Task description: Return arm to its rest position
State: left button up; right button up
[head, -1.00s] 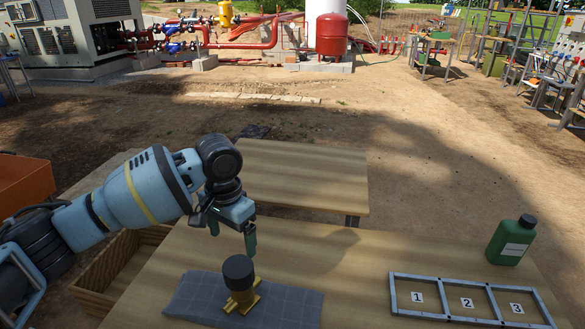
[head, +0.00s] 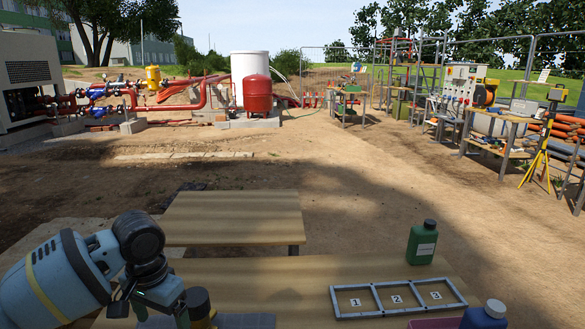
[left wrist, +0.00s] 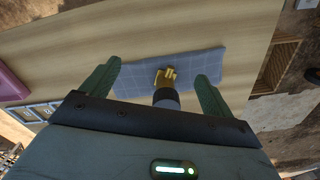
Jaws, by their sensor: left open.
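My left arm comes in from the left in the head view. Its gripper (head: 150,310) is low over the table, beside a brass part with a dark round cap (head: 197,303). In the left wrist view the gripper (left wrist: 157,88) has its two green fingers spread apart, with nothing held between them. The brass part (left wrist: 165,78) stands on a grey-blue cloth (left wrist: 205,62), beyond the fingers and apart from them. My right gripper is in neither view.
A frame with compartments numbered 1, 2 and 3 (head: 372,312) lies on the wooden table (head: 290,268). A green bottle (head: 422,243) stands behind it. A second wooden table (head: 235,215) stands farther back.

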pick_arm(q)
jog(key=s+d+f+m+h, duration=0.1)
jog(key=s+d+f+h, duration=0.1)
jog(key=s+d+f, duration=0.65)
jog(key=s+d+f+m+h, duration=0.15)
jog(key=s+d+f, duration=0.35)
jog(key=s+f, duration=0.6)
jog(key=s+a+f+n+y, duration=0.1)
jog(key=s+a+n+y, duration=0.1)
jog(key=s+a, duration=0.6)
jog(key=s+a+f+n+y, duration=0.1)
jog(key=s+a+f+n, duration=0.15)
jog(key=s, duration=1.05)
jog(key=w+d+f+t+h+p, duration=0.1)
jog(key=w+f+t, duration=0.5)
jog(key=w+t, duration=0.1)
jog(key=shift+w+d+t+p, duration=0.25)
jog(key=shift+d+t+p, duration=0.15)
jog(key=shift+t, duration=0.5)
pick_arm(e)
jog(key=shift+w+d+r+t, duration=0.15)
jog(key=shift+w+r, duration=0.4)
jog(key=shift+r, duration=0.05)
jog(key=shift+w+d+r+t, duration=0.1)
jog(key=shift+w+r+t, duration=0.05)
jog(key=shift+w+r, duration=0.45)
